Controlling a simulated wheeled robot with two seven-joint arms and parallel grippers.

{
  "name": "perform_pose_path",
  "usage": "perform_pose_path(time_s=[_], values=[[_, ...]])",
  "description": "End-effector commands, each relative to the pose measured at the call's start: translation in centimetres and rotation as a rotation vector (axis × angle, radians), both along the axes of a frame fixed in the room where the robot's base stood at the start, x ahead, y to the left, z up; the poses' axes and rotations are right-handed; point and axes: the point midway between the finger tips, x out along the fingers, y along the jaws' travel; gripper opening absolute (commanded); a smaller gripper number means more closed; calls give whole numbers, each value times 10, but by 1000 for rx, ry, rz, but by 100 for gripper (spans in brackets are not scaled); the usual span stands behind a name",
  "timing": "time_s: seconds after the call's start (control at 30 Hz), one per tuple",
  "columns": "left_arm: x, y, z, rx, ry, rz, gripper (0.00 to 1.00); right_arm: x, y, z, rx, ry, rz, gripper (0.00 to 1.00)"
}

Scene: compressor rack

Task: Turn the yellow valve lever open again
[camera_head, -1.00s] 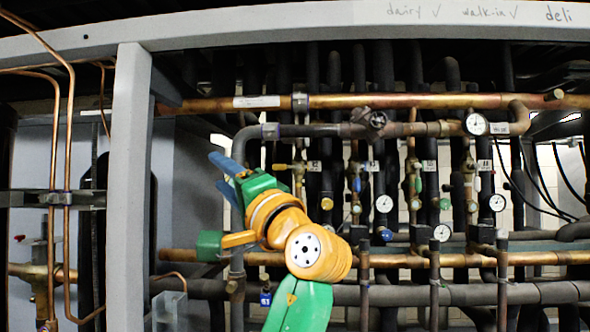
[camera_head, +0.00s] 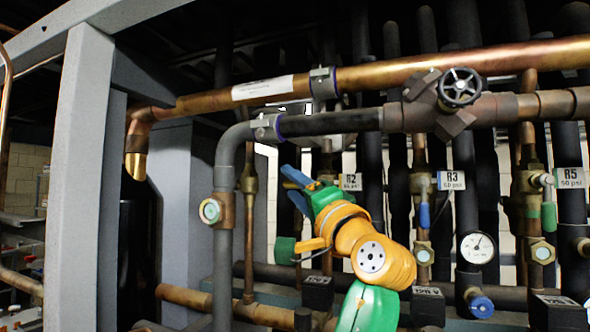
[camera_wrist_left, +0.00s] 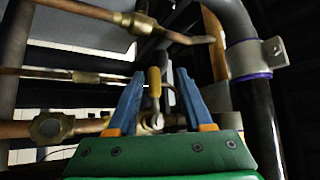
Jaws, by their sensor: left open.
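The yellow valve lever (camera_wrist_left: 154,82) shows in the left wrist view, pointing up from a brass valve body (camera_wrist_left: 150,122) on a copper pipe. My left gripper (camera_wrist_left: 160,75) has blue fingers, which are open. The lever appears between them in the picture, nearer the left finger; I cannot tell whether they touch. In the head view my left gripper (camera_head: 292,188) is beside the pipe labelled R2, with a bit of yellow at its fingertips. The valve body is hidden there. My right gripper is not in view.
A thick copper pipe (camera_head: 420,70) crosses above, with a dark round handwheel (camera_head: 460,87) under it. A grey bent pipe (camera_head: 226,165) stands left of my gripper. Gauges (camera_head: 477,247) and labelled pipes stand close on the right. A grey post (camera_head: 80,180) is at left.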

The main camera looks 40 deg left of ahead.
Motion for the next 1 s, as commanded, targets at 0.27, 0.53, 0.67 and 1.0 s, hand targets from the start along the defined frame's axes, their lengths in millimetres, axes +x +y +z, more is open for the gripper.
perform_pose_path(time_s=[0.27,0.53,0.67,1.0], values=[[8,19,9,0,1,0,51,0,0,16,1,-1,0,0],[8,18,8,1,1,0,13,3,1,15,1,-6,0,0],[8,18,8,0,1,0,0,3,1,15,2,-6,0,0],[7,18,8,0,2,2,0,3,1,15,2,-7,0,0]])
